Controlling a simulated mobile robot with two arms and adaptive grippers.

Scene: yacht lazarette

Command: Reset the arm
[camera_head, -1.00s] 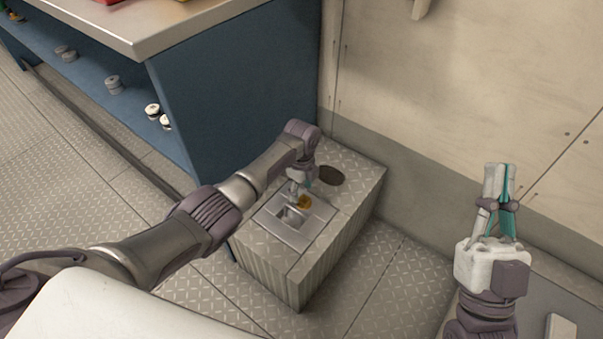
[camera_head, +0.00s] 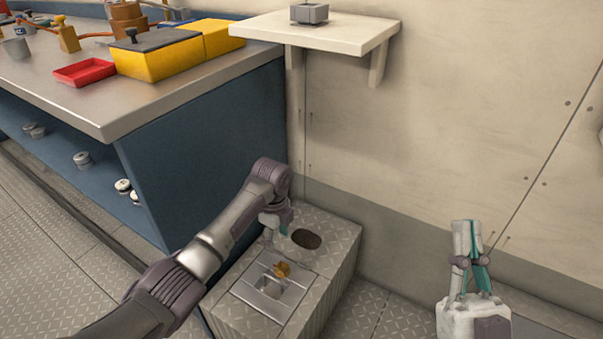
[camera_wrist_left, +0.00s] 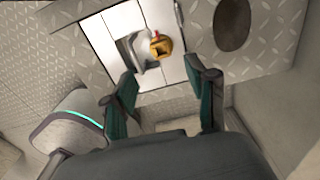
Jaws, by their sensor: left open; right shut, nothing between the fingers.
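My left gripper (camera_head: 277,229) is over the metal-topped box (camera_head: 335,235) beside the blue bench. In the left wrist view its two fingers (camera_wrist_left: 164,95) are apart with nothing between them. A small yellow-brown fitting (camera_wrist_left: 161,45) lies beyond the fingertips, on the pale plate with a square recess; it also shows in the head view (camera_head: 282,269). My right gripper (camera_head: 466,240) points up at the right, in front of the wall, its fingers together and empty.
A blue bench with a metal top (camera_head: 95,107) stands at left, carrying a red tray (camera_head: 85,71) and yellow boxes (camera_head: 158,62). A wall shelf (camera_head: 320,32) holds a small grey block (camera_head: 309,13). The box top has a dark oval opening (camera_head: 306,238).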

